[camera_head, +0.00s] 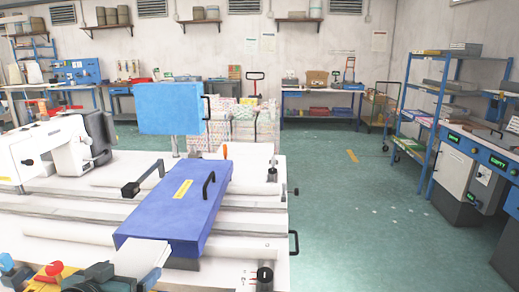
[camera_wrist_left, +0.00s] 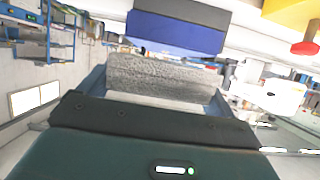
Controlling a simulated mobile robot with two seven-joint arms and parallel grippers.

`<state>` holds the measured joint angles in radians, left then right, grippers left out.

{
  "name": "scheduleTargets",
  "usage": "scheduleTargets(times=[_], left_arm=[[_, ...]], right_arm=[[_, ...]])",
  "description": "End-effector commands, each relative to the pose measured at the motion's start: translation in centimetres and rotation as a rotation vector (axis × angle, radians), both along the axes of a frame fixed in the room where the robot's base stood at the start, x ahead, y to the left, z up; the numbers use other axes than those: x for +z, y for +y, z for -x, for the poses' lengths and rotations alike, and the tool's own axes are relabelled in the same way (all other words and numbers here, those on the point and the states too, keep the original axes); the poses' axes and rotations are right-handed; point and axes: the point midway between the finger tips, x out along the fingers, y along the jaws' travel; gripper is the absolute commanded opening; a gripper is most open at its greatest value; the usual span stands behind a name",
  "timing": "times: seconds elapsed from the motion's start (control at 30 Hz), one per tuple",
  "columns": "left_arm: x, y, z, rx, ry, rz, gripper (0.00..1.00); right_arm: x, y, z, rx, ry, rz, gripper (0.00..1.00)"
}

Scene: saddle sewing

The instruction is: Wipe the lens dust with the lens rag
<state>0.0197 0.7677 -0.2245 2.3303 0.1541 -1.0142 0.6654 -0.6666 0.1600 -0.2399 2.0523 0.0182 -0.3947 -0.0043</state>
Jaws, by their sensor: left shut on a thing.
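My left gripper (camera_wrist_left: 160,98) is shut on the lens rag (camera_wrist_left: 158,76), a grey, rough-textured roll or pad lying across between the fingers in the left wrist view. In the head view this gripper is at the bottom left, low in front of the white bench, with a pale flat piece at its tip; I cannot tell whether that piece is the rag. The rag is held in the air, apart from the blue panel beyond it. I cannot make out a lens or any dust on it. My right gripper is not in view.
A white bench (camera_head: 262,172) carries a blue panel with a black handle (camera_head: 185,212), rails, and a white sewing machine (camera_head: 62,150). A blue screen (camera_head: 170,108) stands behind. A yellow part with a red knob (camera_head: 55,268) is beside my left gripper. Open floor (camera_head: 350,215) lies right.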

Motion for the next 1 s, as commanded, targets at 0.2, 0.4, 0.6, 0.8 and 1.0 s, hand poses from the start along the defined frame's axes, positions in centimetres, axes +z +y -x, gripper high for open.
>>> scheduleTargets(times=[0.2,0.4,0.6,0.8,1.0], left_arm=[[-3.6,-4.5,4.7,0.030,0.001,0.017,0.65],[-4.3,-6.0,7.3,0.078,-0.009,0.018,0.65],[-4.2,-6.2,7.7,0.090,-0.013,0.016,0.65],[-3.3,-8.2,7.1,0.098,-0.010,0.024,0.65],[0.2,-13.8,6.6,0.102,-0.006,0.029,0.65]], right_arm=[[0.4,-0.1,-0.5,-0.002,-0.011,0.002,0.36],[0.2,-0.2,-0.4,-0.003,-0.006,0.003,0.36],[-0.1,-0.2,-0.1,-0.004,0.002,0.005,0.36],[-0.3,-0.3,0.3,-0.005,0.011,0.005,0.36],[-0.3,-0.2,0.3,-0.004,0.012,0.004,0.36]])
